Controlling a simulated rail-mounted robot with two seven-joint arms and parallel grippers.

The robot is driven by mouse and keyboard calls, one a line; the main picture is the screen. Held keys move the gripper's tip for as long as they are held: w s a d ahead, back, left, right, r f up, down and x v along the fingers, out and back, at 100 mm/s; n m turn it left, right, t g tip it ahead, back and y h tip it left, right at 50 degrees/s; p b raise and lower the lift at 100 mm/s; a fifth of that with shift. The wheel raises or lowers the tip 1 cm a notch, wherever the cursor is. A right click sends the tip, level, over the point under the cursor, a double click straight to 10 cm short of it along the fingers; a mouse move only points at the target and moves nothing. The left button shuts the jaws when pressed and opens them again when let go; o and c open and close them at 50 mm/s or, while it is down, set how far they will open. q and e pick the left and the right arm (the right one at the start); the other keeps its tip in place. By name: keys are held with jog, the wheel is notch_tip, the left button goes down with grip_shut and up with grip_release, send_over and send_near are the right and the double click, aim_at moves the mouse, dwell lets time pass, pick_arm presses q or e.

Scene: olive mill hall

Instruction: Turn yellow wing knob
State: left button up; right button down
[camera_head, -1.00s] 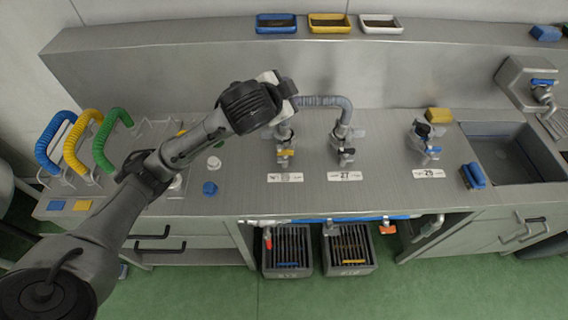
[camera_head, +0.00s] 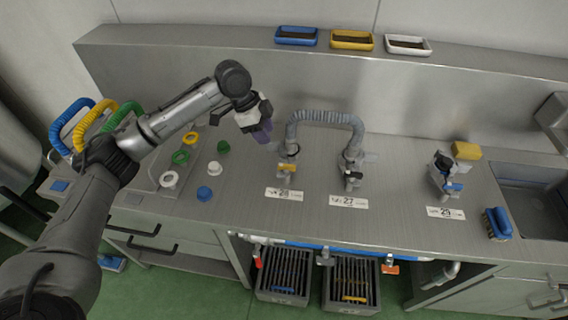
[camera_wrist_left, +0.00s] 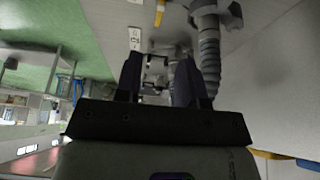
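The yellow wing knob (camera_head: 287,168) sits on the front of the left valve, above the plate marked 28 (camera_head: 284,194). A yellow piece (camera_wrist_left: 160,14), probably this knob, shows at the top of the left wrist view. A grey ribbed hose (camera_head: 325,117) arches from this valve to the valve at plate 27 (camera_head: 348,201). My left gripper (camera_head: 263,134) is just left of the hose's left end, apart from the knob. In the left wrist view its two fingers (camera_wrist_left: 158,82) stand apart, with fittings visible beyond them. My right gripper is not in view.
Another valve (camera_head: 446,180) with a blue handle stands at plate 29, beside a yellow sponge (camera_head: 466,151) and a blue brush (camera_head: 497,223). The counter front (camera_head: 390,225) is largely clear.

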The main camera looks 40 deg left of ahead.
aim_at(285, 164)
pick_arm(q)
jog(key=b+x, duration=0.2)
jog(key=x, duration=1)
jog(key=shift+w+d, duration=0.1)
jog(key=shift+b+x, duration=0.4)
jog(key=shift+x, duration=0.4)
jog(key=shift+c, duration=0.5)
grip_shut()
